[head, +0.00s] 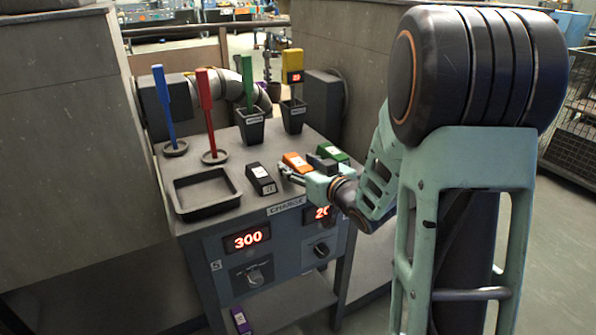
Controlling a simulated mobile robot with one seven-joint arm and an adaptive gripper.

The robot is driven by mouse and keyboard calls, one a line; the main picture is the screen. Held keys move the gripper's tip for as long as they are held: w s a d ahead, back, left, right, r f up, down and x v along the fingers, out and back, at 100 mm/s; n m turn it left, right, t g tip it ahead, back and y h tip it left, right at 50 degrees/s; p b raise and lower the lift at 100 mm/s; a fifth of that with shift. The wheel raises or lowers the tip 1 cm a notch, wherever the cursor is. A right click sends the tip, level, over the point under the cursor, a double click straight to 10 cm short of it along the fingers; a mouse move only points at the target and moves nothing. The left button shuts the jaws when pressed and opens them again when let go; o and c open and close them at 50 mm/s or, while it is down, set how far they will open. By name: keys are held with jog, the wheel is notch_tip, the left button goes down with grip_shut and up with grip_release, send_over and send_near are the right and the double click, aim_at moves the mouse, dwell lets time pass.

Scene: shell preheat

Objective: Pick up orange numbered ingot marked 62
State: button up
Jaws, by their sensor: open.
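The orange ingot (295,160) lies on the top of the grey bench, with a white label whose number is too small to read. My gripper (304,170) is open and low over the bench, at the near side of the orange ingot. One finger shows just left of and in front of the ingot. The other side of the gripper is partly hidden, and I cannot tell whether the fingers touch the ingot. The gripper is empty as far as I can see.
A black ingot (261,179) lies left of the gripper and a green ingot (334,153) lies right. An empty dark tray (205,208) is at the bench's left front. Blue (162,98) and red (206,105) rods stand behind it. Two dark cups (251,130) (293,121) stand at the back.

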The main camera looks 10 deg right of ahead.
jog(key=shift+w+a, duration=0.1)
jog(key=shift+w, duration=0.15)
grip_shut()
jog(key=shift+r, duration=0.1)
